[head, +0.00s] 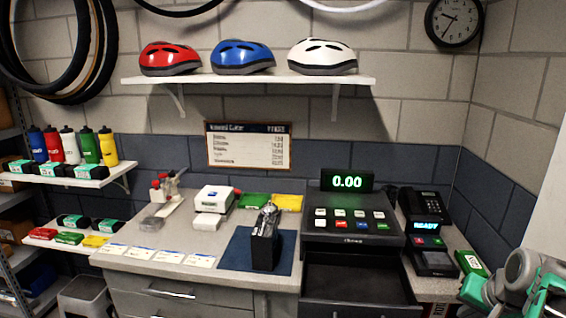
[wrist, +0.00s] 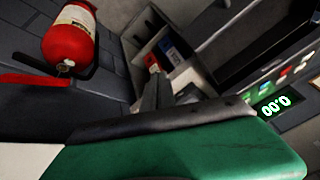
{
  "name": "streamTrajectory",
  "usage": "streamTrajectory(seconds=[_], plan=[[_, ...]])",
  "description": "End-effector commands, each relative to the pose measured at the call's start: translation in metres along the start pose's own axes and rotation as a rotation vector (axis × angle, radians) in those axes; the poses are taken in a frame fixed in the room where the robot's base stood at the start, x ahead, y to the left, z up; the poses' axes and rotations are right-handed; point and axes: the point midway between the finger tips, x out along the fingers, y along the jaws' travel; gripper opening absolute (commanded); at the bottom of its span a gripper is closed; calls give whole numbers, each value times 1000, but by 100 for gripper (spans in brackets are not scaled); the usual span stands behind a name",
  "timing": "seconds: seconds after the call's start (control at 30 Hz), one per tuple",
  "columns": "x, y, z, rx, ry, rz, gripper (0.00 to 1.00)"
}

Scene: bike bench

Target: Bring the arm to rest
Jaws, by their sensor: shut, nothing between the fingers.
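My arm (head: 520,282), pale grey and green, is folded at the lower right edge of the head view, beside the right end of the counter. Its gripper end cannot be made out there. In the wrist view my gripper (wrist: 157,80) shows as dark, narrow fingers close together, shut and with nothing held. A large green and black part of mine fills the bottom of that view and hides what is behind it.
A red fire extinguisher (wrist: 70,38) shows in the wrist view.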

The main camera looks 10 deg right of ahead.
Motion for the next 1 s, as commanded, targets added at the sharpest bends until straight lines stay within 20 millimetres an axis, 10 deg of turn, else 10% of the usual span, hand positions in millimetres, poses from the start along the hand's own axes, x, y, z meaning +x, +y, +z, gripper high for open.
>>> streamTrajectory(seconds=[0.2, 0.37, 0.57, 0.8, 1.0], plan=[[11, 30, 69, 11, -142, 112, 0], [15, 11, 130, -64, -253, 167, 0], [15, -40, 185, -234, -304, 172, 0], [-7, -159, 232, -650, -244, 1, 0], [-16, -198, 262, -806, -246, -73, 0]])
